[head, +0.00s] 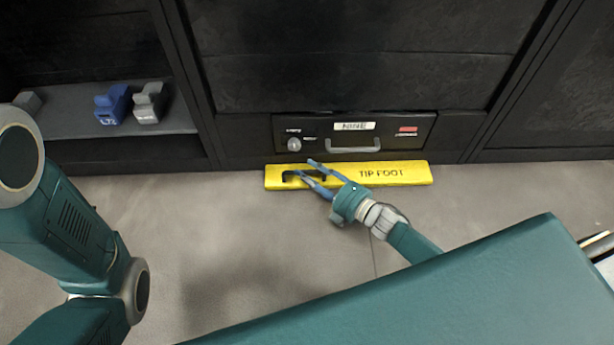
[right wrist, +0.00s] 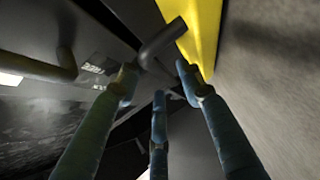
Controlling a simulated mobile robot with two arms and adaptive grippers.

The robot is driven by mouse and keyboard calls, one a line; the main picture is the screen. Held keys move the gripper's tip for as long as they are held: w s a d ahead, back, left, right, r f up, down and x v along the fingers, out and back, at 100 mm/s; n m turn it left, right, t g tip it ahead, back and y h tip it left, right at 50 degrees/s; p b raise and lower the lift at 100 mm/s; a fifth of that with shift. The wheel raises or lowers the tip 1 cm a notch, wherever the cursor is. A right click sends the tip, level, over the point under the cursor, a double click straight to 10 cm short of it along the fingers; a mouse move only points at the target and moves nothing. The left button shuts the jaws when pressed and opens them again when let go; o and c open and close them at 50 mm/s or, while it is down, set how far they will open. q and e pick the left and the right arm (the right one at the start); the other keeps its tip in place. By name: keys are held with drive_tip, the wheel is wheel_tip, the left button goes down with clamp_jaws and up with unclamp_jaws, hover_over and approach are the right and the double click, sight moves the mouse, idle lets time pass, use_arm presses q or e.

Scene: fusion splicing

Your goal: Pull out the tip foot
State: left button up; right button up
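The tip foot (head: 395,174) is a long yellow bar labelled TIP FOOT, lying low along the front of the black cabinet. Its small black handle (head: 287,176) is on its left half, and my fingers partly cover it in the head view. The handle (right wrist: 162,42) and the yellow face (right wrist: 205,30) also show in the right wrist view. My right gripper (head: 304,167) is at the handle with its fingers spread. In the right wrist view the gripper (right wrist: 156,78) has its fingertips apart, close to the handle; contact cannot be told. My left gripper is out of view.
Above the bar is a black panel (head: 428,128) with a grey handle (head: 353,146), a knob (head: 294,144) and a NINE label. A shelf (head: 75,126) at left holds a blue block (head: 112,104) and grey blocks (head: 149,103). The grey floor (head: 220,235) in front is clear.

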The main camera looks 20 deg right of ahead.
drive_tip(key=shift+w+a, duration=0.25)
drive_tip(key=shift+w, duration=0.2)
drive_tip(key=shift+c, duration=0.2)
clamp_jaws()
